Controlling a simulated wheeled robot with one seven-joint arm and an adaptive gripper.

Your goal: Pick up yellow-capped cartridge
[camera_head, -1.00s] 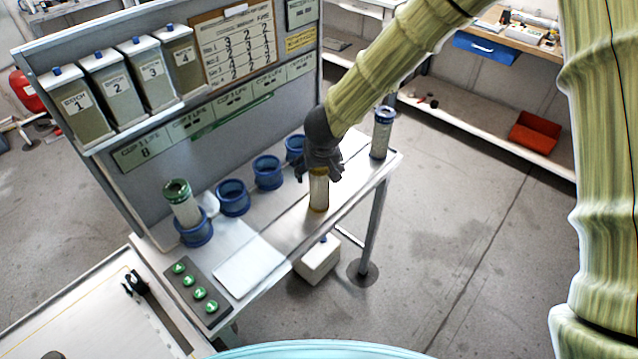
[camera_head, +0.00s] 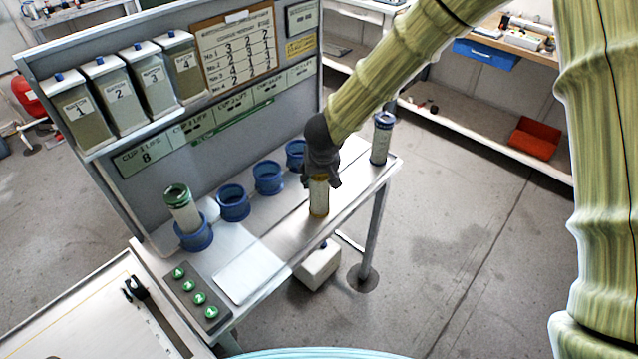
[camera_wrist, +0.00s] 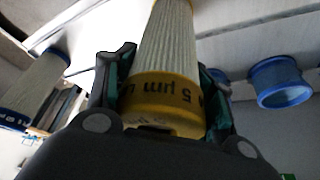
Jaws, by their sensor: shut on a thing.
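The yellow-capped cartridge (camera_head: 318,197) stands upright near the front edge of the workbench, its top hidden by my gripper. In the wrist view its yellow cap (camera_wrist: 160,96), with "5 µm" lettering, sits between my gripper's fingers, with the pale pleated body (camera_wrist: 166,45) beyond. My gripper (camera_head: 322,181) is shut on the cap end from above. In the head view the cartridge's foot appears at the bench surface; I cannot tell whether it touches.
A blue-capped cartridge (camera_head: 382,138) stands at the bench's right end. A green-capped cartridge (camera_head: 182,210) leans in a blue ring holder (camera_head: 194,236). Empty blue holders (camera_head: 233,203) line the back. A white plate (camera_head: 250,274) and a green-button panel (camera_head: 197,296) lie at front left.

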